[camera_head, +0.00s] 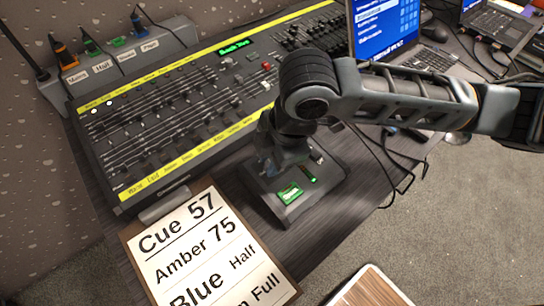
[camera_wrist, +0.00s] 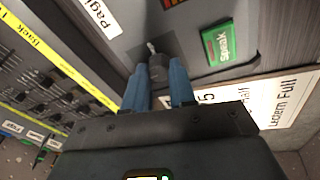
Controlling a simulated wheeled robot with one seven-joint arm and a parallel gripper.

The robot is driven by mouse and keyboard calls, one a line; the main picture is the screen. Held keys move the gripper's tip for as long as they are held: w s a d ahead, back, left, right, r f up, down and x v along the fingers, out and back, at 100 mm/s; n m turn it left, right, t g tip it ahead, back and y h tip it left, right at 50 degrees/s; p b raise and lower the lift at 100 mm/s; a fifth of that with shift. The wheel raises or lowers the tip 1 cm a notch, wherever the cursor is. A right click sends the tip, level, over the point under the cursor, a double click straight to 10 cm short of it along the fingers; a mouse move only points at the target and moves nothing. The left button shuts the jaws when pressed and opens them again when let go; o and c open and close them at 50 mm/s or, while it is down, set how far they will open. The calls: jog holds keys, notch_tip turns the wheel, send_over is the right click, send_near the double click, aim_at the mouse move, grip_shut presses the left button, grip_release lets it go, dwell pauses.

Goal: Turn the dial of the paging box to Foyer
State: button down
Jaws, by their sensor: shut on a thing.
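The paging box (camera_head: 322,191) is a dark grey unit on the table, right of the fader desk. Its green speak button (camera_head: 290,194) shows in both views and reads "Speak" in the wrist view (camera_wrist: 217,44). The dial (camera_wrist: 159,66) is a dark round knob with a pale pointer (camera_wrist: 151,47). My gripper (camera_wrist: 160,80) has blue fingers, one on each side of the dial, shut on it. In the head view my gripper (camera_head: 284,160) is over the box and hides the dial. I cannot read position names around the dial.
The fader desk (camera_head: 165,120) with yellow strips lies left of the box. A clipboard (camera_head: 205,245) with a cue sheet lies in front. A laptop (camera_head: 385,35) stands behind my arm. Cables (camera_head: 400,165) run right of the box.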

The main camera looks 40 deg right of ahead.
jog(key=c, duration=0.9)
grip_release()
jog(key=shift+c, duration=0.2)
jog(key=v, duration=0.7)
jog(key=shift+r, duration=0.4)
